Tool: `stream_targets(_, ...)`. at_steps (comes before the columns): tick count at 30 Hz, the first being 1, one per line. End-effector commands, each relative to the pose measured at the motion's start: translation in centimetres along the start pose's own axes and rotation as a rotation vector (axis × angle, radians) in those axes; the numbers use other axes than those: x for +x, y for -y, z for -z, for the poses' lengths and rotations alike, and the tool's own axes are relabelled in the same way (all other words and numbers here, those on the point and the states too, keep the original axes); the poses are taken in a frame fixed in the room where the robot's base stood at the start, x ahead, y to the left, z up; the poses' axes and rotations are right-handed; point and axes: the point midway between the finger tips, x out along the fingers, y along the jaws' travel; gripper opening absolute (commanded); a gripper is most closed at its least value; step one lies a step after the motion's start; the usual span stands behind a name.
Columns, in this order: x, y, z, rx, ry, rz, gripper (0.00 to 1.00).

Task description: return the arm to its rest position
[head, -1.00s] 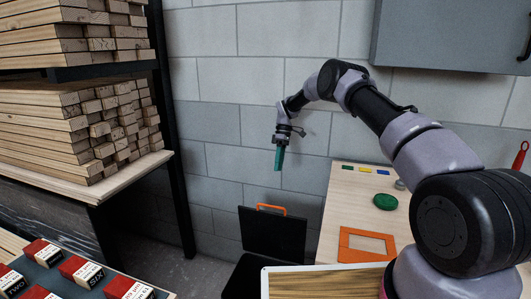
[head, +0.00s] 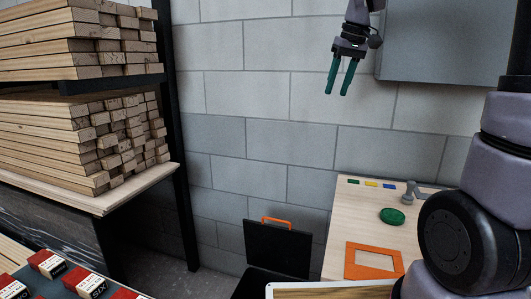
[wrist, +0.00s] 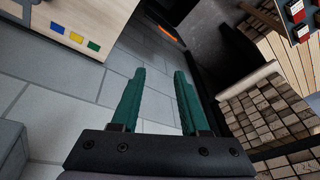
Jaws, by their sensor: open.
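My gripper (head: 341,78) is high up in front of the grey block wall in the head view. Its two green fingers point down and stand apart, with nothing between them. In the wrist view the open fingers (wrist: 160,98) are also empty, with the block wall and dark floor area behind them. My arm rises at the right of the head view, and its upper part runs out of the top of the picture.
A grey cabinet (head: 432,48) hangs on the wall right of my gripper. Below is a wooden table (head: 343,225) with a green disc (head: 391,216) and an orange frame (head: 373,262). A black case (head: 277,248) stands left of it. Racked battens (head: 80,140) fill the left.

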Motion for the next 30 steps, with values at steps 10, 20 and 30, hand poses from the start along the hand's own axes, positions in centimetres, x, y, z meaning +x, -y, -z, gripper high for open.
stream_targets(10, -5.3, -0.1, -12.9, 0.351, -0.239, -0.001, 0.45)
stream_targets(20, -5.0, 0.0, -19.6, 0.549, -0.366, 0.039, 0.45)
stream_targets(30, -4.8, 0.0, -19.9, 0.562, -0.372, 0.043, 0.45)
